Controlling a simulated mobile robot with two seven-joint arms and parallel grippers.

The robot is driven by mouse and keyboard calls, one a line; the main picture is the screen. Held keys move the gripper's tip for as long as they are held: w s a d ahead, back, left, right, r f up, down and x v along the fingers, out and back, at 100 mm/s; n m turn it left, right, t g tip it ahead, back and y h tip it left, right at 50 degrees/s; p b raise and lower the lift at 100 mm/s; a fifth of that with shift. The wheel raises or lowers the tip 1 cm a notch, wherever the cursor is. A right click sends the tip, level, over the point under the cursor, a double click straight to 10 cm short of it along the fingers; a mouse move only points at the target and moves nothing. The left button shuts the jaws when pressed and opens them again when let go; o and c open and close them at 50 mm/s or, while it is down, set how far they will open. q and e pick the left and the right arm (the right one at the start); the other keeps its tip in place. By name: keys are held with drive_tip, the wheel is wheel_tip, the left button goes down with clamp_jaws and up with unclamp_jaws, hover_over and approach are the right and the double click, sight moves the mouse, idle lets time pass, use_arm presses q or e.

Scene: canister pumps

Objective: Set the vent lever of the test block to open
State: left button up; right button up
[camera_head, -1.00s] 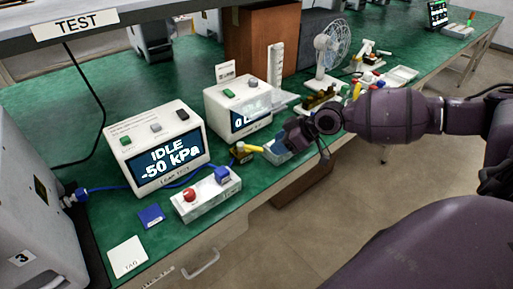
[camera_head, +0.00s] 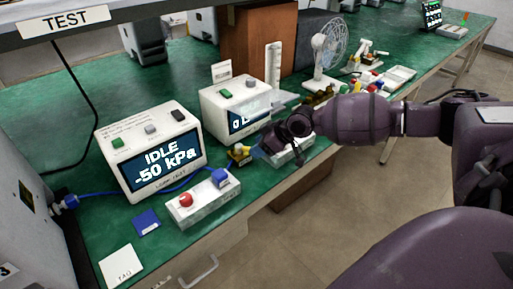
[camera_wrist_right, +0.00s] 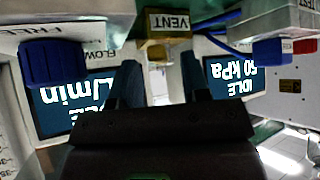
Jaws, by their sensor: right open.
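The brass vent block (camera_head: 239,155) sits on the green bench between the two meters. In the right wrist view its VENT label (camera_wrist_right: 169,22) is at the top centre, upside down. My right gripper (camera_head: 264,147) is just right of the vent block. Its two fingers are apart in the wrist view (camera_wrist_right: 160,82), with a yellowish part, perhaps the lever (camera_wrist_right: 157,51), beyond and between them. Whether the fingers touch it I cannot tell. In the head view the gripper hides most of the lever. The white test block (camera_head: 205,206) has a red button and blue knob. My left gripper is not in view.
The IDLE -50 kPa meter (camera_head: 150,155) stands left, a second meter (camera_head: 236,108) behind the vent block. Another white block (camera_head: 290,152) lies under my right gripper. A blue tube (camera_head: 100,191) runs along the bench. A blue square (camera_head: 146,222) and white tag (camera_head: 121,266) lie front left.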

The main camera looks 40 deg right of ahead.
drive_tip(key=shift+w+a+f, duration=0.2)
drive_tip(key=shift+w+f, duration=0.05)
drive_tip(key=shift+f, duration=0.05)
clamp_jaws()
idle(0.3)
